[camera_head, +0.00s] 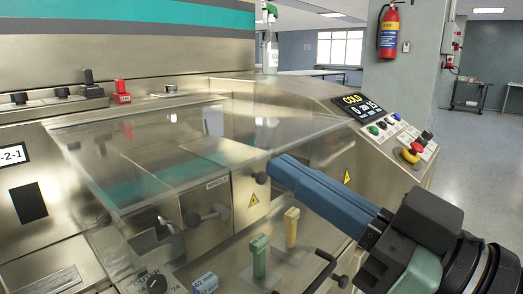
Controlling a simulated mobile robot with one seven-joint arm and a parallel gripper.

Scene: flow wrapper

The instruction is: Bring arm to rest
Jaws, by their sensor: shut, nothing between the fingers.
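My gripper (282,170) reaches in from the lower right, its long blue fingers shut and empty, pointing up and left. In the picture it overlaps the right part of the clear cover (150,150) of the steel wrapping machine (275,95). I cannot tell how far its tip is from the cover. The black wrist of my arm (425,220) fills the lower right corner and hides part of the machine's front.
A green handle (259,256) and a yellow handle (291,227) show below the cover, left of my gripper. A control panel with a "COLD" display (361,104) and a red mushroom button (413,149) stands above my wrist. Open floor (485,155) lies at right.

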